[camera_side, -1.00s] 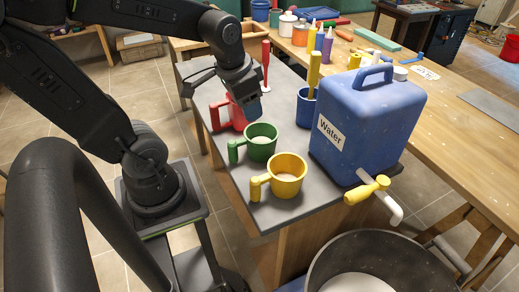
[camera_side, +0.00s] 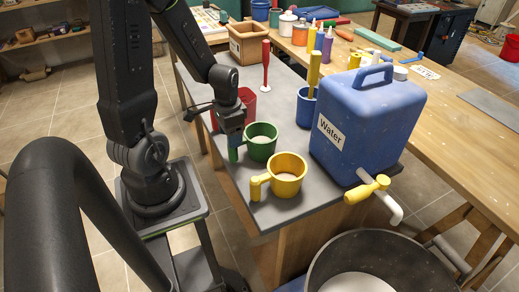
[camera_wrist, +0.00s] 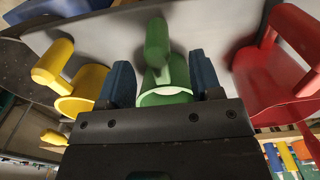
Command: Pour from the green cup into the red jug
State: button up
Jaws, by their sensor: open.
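The green cup (camera_side: 264,143) stands upright on the grey tabletop, with pale contents inside. My gripper (camera_side: 235,143) is at its handle side, low over the table's left edge. In the wrist view the blue fingers of my gripper (camera_wrist: 162,78) are open, one on each side of the green cup's handle (camera_wrist: 157,45). I cannot tell whether they touch it. The red jug (camera_side: 248,99) stands behind the green cup, partly hidden by my gripper. It also shows at the right of the wrist view (camera_wrist: 272,78).
A yellow cup (camera_side: 287,174) stands close in front of the green cup. A big blue water container (camera_side: 368,120) with a yellow tap is to the right. A blue cup (camera_side: 305,108) and a red upright tool (camera_side: 265,65) stand further back.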

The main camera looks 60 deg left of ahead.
jog(key=shift+d+f, duration=0.15)
jog(key=shift+f, duration=2.65)
jog(key=shift+c, duration=0.3)
grip_shut()
